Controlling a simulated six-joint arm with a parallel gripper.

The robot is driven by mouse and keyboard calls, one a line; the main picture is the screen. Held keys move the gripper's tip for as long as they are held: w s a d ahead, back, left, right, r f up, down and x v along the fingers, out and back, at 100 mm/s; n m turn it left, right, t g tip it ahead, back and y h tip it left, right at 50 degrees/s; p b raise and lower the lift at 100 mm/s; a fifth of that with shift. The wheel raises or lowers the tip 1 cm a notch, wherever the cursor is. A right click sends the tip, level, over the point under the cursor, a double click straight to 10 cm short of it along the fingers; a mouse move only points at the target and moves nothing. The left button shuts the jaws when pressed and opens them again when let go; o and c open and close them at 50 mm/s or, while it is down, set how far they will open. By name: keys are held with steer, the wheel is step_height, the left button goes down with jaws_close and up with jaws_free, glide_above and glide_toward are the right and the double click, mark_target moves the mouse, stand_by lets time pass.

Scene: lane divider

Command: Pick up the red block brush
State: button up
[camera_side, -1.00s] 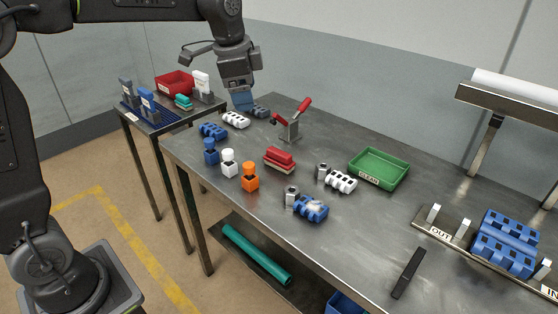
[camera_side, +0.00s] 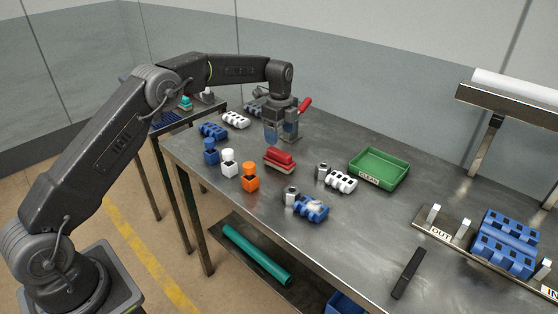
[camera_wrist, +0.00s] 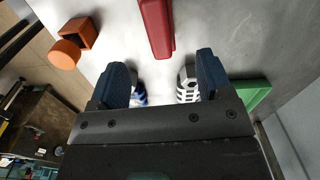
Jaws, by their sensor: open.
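The red block brush (camera_side: 279,157) lies on the steel table, red on top with a pale bristle layer beneath. It also shows in the wrist view (camera_wrist: 157,28) at the top, ahead of the fingers and partly cut off by the frame edge. My gripper (camera_side: 272,138) hangs just above and behind the brush, pointing down. In the wrist view my gripper (camera_wrist: 162,82) shows two blue fingers spread apart with nothing between them. The brush is apart from the fingers.
A red-handled clamp (camera_side: 304,105) is close behind my gripper. A green tray (camera_side: 380,168) and a white part (camera_side: 341,181) lie to the right.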

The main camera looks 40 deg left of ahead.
mark_target(279, 151)
step_height(279, 151, down, 10)
steer(key=shift+s+a+r, duration=0.1)
steer(key=shift+r, duration=0.05)
stand_by(0.4)
steer(key=shift+c, duration=0.4)
steer(key=c, duration=0.9)
